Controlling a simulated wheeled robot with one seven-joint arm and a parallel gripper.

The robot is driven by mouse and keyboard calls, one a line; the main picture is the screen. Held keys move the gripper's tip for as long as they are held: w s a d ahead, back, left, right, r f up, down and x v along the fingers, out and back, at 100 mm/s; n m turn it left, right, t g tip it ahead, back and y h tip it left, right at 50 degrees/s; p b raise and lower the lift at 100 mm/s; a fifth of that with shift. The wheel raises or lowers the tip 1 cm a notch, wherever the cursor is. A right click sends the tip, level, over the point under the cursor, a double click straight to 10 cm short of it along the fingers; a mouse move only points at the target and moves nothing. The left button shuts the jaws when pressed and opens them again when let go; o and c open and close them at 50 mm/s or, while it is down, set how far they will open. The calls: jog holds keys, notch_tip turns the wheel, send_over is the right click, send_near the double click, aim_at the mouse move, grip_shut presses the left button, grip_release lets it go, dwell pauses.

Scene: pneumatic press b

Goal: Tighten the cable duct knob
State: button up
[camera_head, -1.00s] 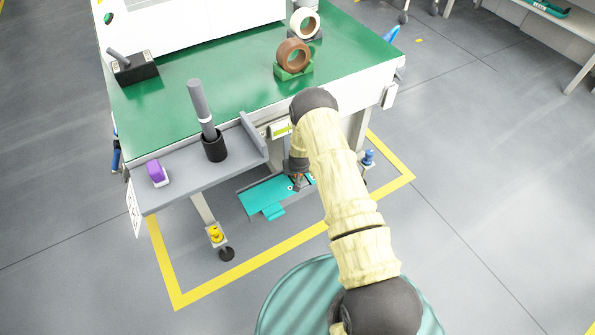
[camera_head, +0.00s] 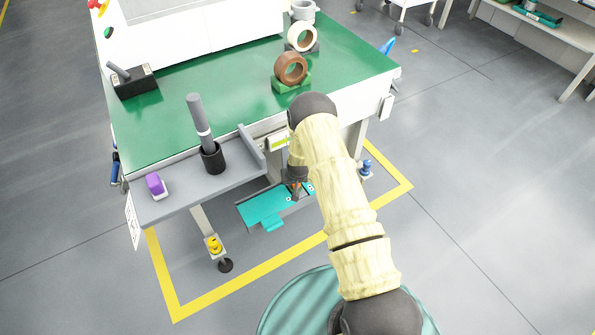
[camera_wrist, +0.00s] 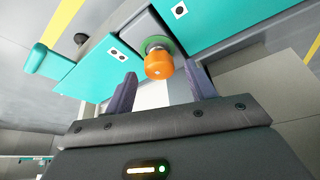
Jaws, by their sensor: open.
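The cable duct knob is an orange cylinder (camera_wrist: 158,64) on a green round base in the wrist view. It sits on a grey strip between teal panels of the cable duct (camera_wrist: 218,22). My gripper (camera_wrist: 161,84) is open, with one dark finger to each side of the knob in the picture. I see no finger touching it, and the gap in depth is hard to judge. In the head view, my gripper (camera_head: 296,188) is low over the teal duct (camera_head: 262,207) under the bench; my arm partly hides it.
The green-topped bench (camera_head: 200,120) with a grey side shelf (camera_head: 185,190) overhangs the duct. A blue-topped foot (camera_head: 366,168) stands right of my arm. A yellow floor line (camera_head: 250,276) surrounds the bench.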

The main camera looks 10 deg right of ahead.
jog(key=p+v, duration=0.3)
jog(key=v, duration=1.2)
jog(key=shift+w, duration=0.15)
jog(key=shift+c, duration=0.2)
jog(key=s+d+f+n+t+y+b, duration=0.5)
jog(key=f+b, duration=0.5)
jog(key=b, duration=1.5)
jog(key=s+t, duration=0.2)
jog(key=t, duration=0.1)
jog(key=shift+d+f+b, duration=0.2)
jog(key=shift+f+b, duration=0.2)
